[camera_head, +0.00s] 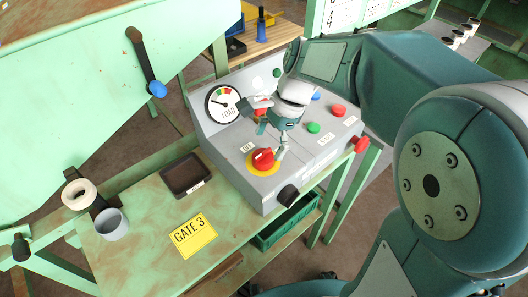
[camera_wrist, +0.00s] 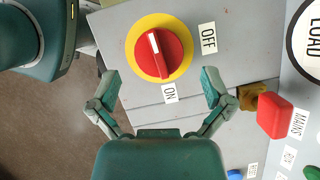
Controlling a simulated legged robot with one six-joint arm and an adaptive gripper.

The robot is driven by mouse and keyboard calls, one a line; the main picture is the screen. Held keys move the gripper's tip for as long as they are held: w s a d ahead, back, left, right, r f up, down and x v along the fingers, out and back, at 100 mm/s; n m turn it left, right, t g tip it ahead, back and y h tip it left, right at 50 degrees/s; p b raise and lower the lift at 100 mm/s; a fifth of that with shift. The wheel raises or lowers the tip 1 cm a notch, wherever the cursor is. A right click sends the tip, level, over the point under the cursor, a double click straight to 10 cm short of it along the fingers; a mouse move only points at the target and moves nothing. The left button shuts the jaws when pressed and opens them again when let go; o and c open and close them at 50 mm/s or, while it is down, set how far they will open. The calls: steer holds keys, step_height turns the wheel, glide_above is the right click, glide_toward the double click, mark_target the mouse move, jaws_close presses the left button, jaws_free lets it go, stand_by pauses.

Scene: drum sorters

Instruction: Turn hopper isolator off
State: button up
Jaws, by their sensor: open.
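A red rotary knob (camera_head: 262,160) on a yellow ring sits on the sloping face of the grey control box (camera_head: 232,165). My gripper (camera_head: 280,150) is above the panel beside the knob. In the wrist view my gripper (camera_wrist: 160,86) is open and empty, fingertips on either side of the ON label, the knob just beyond them. Whether they touch the panel I cannot tell.
A red MAINS handle (camera_wrist: 275,115) on a yellow base is close to the right finger. The LOAD gauge (camera_head: 222,104), coloured buttons (camera_head: 313,127) and a black knob (camera_head: 288,194) share the box. A dark tray (camera_head: 186,174) and grey cup (camera_head: 111,223) stand on the bench left.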

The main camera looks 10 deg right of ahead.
mark_target(265, 152)
steer(key=shift+x, duration=1.6)
steer(key=c, duration=1.1)
